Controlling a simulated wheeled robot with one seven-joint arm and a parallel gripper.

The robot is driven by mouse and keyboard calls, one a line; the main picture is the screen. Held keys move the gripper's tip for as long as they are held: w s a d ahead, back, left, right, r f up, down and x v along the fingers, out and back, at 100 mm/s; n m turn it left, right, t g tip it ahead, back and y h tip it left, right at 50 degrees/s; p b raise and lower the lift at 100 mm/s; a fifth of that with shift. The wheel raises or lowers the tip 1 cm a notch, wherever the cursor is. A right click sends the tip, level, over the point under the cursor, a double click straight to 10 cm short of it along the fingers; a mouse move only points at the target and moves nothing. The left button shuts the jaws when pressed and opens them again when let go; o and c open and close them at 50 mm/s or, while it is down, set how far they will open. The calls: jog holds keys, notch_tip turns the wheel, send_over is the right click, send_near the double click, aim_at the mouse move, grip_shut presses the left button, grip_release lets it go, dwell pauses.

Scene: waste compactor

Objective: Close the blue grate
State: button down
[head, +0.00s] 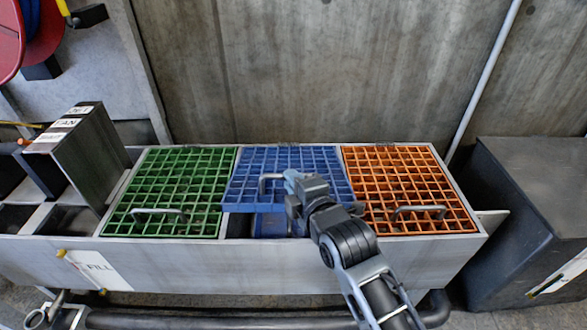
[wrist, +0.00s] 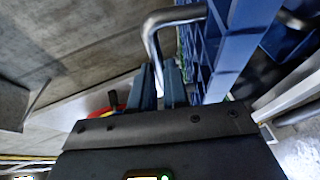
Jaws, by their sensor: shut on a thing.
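The blue grate (head: 255,165) is the middle one of three on the long metal bin. It is tilted a little open, its front edge raised above the bin's front rim, with a gap under it. Its metal handle (head: 265,178) sticks up near the front edge. My gripper (head: 290,180) is at the handle, shut on it, and covers the right part of it. In the wrist view the fingers (wrist: 160,78) close on the bent handle (wrist: 151,45), and the blue grate (wrist: 220,45) stands beside them on the right.
The green grate (head: 160,185) on the left and the orange grate (head: 405,180) on the right lie flat and closed. A dark box (head: 515,220) stands at the right. A concrete wall (head: 320,65) rises behind the bin. A tall metal block (head: 85,155) stands at the left.

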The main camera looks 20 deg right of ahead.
notch_tip(320, 180, down, 10)
jog(key=s+t+b, duration=0.1)
jog(key=s+b, duration=0.1)
jog(key=b, duration=0.4)
jog(key=shift+s+a+f+n+t, duration=0.15)
jog(key=shift+s+a+n+t, duration=0.15)
jog(key=shift+a+n+t, duration=0.1)
jog(key=shift+f, duration=0.1)
jog(key=c, duration=1.2)
grip_release()
jog(key=shift+o, duration=0.4)
jog(key=shift+s, duration=0.35)
jog(key=s, duration=0.2)
jog(key=s+p, duration=0.1)
jog(key=s, duration=0.1)
jog(key=s+r+p, duration=0.1)
jog(key=s, duration=0.1)
jog(key=shift+d, duration=0.2)
jog(key=shift+s+d+f, duration=0.1)
jog(key=shift+s, duration=0.45)
